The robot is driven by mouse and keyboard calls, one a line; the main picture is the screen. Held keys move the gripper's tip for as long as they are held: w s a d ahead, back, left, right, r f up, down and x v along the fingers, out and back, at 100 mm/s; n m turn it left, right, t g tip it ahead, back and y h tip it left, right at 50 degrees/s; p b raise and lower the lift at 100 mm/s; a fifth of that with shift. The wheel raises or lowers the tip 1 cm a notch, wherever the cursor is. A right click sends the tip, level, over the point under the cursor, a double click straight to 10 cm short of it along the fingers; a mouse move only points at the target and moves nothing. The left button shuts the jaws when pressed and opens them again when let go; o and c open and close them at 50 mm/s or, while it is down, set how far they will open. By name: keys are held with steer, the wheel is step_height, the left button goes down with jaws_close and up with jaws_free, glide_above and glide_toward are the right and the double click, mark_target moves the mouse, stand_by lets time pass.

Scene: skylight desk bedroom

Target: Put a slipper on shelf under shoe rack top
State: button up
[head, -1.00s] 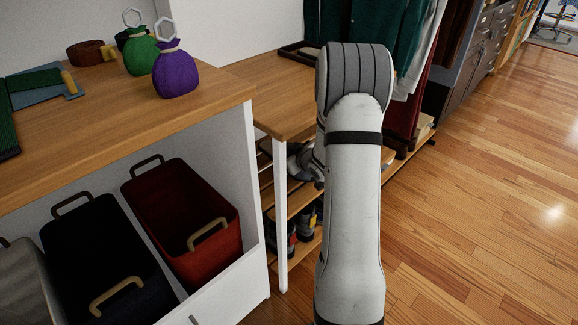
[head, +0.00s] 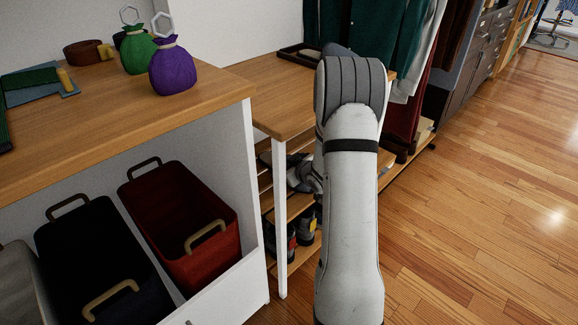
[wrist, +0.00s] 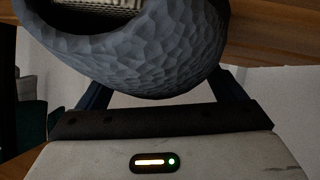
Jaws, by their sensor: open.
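A slipper (wrist: 150,70), blue-grey with a faceted surface and a pale ribbed inside, fills the top of the wrist view. My gripper (wrist: 160,88) is open, with one dark finger on each side of the slipper. The slipper hides the fingertips, so I cannot tell whether they touch it.
Shoes (head: 305,232) stand below that shelf. The rack's white front leg (head: 281,220) is just left of my arm. A dark tray (head: 296,52) sits on the rack top, and clothes (head: 365,35) hang behind. Open floor (head: 480,210) lies to the right.

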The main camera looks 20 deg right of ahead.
steer(key=shift+s+r, duration=0.1)
steer(key=shift+r, duration=0.1)
steer(key=p+v, duration=0.4)
steer(key=v, duration=0.7)
steer(key=shift+s, duration=0.35)
steer(key=shift+s+d, duration=0.1)
